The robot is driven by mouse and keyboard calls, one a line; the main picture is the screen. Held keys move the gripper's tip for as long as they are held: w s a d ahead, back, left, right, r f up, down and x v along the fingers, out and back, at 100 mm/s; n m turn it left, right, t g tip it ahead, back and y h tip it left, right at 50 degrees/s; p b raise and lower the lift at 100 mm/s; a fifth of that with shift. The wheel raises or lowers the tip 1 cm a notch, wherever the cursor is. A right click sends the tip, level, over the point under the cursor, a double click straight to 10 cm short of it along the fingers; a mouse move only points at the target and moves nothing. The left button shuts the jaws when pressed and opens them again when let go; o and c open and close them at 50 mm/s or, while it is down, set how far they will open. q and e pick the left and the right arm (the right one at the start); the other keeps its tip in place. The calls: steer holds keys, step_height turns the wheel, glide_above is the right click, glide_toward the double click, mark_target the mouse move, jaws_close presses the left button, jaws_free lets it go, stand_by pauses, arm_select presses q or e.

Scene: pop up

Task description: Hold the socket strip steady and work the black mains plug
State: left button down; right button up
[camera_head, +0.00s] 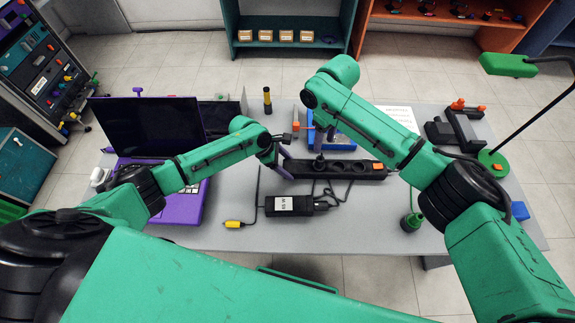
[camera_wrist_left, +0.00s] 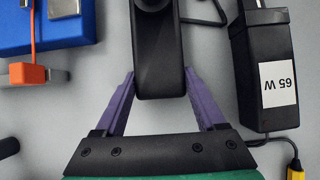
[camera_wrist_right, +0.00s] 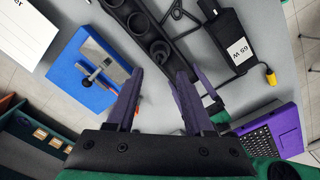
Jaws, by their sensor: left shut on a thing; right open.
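The black socket strip (camera_head: 345,170) lies on the grey table, with an orange switch at its right end. My left gripper (camera_head: 284,163) is shut on the strip's left end; in the left wrist view its purple fingers flank the strip end (camera_wrist_left: 160,75). The black mains plug (camera_head: 318,163) appears to stand in the socket near that end, with a black cable beside it. Whether it is fully seated cannot be told. My right gripper (camera_head: 317,133) is open and empty above the strip's left part; its fingers also show in the right wrist view (camera_wrist_right: 157,82).
A black 65 W adapter (camera_head: 290,206) with cables and a yellow connector (camera_head: 234,224) lies in front of the strip. A blue box (camera_wrist_right: 90,70) sits behind it. A purple laptop (camera_head: 180,205) stands left, and a green lamp base (camera_head: 493,163) right. The table's front is mostly clear.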

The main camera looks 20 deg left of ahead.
mark_target(321, 159)
arm_select(q)
steer(key=shift+f, duration=0.1)
arm_select(e)
step_height(321, 159, down, 9)
steer(key=shift+r, duration=0.1)
jaws_close()
steer(key=shift+w+r, duration=0.1)
steer(key=shift+r, duration=0.2)
steer(key=shift+r, duration=2.45)
